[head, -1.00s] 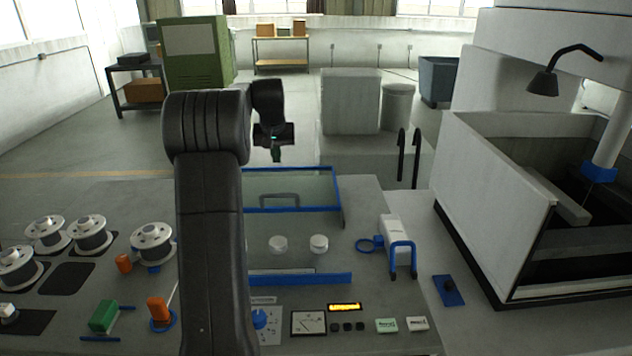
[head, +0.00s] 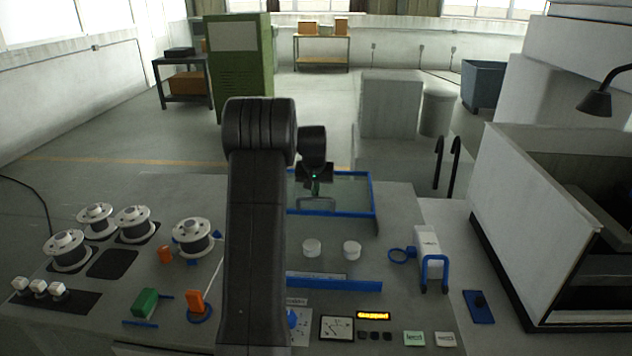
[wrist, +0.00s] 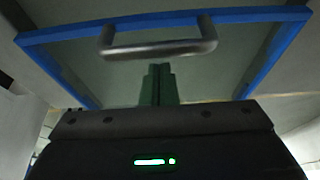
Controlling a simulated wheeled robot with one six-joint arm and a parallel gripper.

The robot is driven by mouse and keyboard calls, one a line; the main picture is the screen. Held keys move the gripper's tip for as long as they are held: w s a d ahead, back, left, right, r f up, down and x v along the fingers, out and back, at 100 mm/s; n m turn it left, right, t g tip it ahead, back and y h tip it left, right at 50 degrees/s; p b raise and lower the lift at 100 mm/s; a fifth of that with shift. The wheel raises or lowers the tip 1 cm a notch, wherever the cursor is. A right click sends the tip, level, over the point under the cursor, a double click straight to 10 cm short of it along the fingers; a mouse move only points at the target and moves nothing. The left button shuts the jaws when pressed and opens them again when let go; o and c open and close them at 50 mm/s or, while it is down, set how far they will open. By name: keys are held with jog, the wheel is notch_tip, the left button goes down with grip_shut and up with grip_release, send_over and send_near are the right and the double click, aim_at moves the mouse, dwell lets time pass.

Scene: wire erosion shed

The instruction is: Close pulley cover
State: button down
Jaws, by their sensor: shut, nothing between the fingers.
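The pulley cover (head: 350,196) is a clear panel in a blue frame with a grey bar handle (head: 316,203). In the wrist view the handle (wrist: 160,47) lies just beyond the shut green fingertips (wrist: 159,82), and the blue frame (wrist: 75,32) spans the view. I cannot tell whether the fingers touch the handle.
A blue rail (head: 335,283) lies in front of the pulleys. A white block with a blue handle (head: 430,255) stands to the right, beside the large white tank (head: 525,220). Several wire spools (head: 133,222) stand on the left. Controls (head: 338,327) line the front.

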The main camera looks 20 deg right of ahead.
jog(key=shift+s+a, duration=0.1)
jog(key=shift+s, duration=0.15)
jog(key=shift+s+a+f+b, duration=0.1)
jog(key=shift+s+a+b, duration=0.15)
jog(key=shift+s+b, duration=0.15)
jog(key=s+a+b, duration=0.4)
jog(key=s+a, duration=0.1)
jog(key=s, duration=0.6)
jog(key=s+a+b, duration=0.4)
jog(key=s+a, duration=0.2)
jog(key=s, duration=0.6)
jog(key=v, duration=1.4)
jog(key=shift+w, duration=0.1)
